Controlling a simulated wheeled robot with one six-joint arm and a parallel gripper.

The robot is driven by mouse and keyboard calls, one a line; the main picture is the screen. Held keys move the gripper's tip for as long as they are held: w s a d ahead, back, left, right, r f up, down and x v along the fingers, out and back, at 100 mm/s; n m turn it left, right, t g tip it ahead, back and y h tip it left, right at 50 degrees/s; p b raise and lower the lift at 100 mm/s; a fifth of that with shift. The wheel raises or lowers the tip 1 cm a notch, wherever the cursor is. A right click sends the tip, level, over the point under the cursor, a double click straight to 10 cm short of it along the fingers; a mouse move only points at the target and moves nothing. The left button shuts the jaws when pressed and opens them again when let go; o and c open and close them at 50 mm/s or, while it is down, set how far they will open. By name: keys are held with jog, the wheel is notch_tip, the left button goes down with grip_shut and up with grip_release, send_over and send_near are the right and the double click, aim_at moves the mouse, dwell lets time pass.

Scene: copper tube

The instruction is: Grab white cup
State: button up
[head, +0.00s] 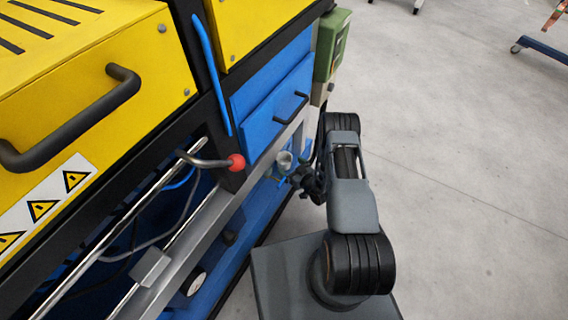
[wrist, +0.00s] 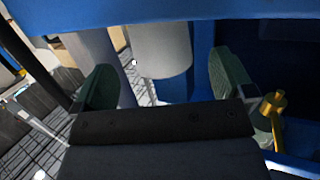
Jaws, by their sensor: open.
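The white cup (head: 284,158) is small in the head view, at the machine's front edge below the blue drawer. My gripper (head: 289,177) is close beside it, on its near side; whether they touch cannot be told there. In the wrist view a pale cylinder (wrist: 162,50), which looks like the cup, stands ahead between the two dark green fingers of my gripper (wrist: 166,80). The fingers are wide apart, with a gap on both sides of the cylinder. Its top is cut off by a blue surface above.
The yellow and blue machine (head: 275,100) fills the left of the head view. A lever with a red knob (head: 237,162) sticks out left of the cup. In the wrist view a brass fitting (wrist: 271,104) is right of the fingers.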

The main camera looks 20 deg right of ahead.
aim_at(280, 157)
jog(key=shift+b+x, duration=1.1)
jog(key=shift+x, duration=1.5)
jog(key=shift+w+a, duration=0.1)
jog(key=shift+w, duration=0.1)
jog(key=c, duration=1)
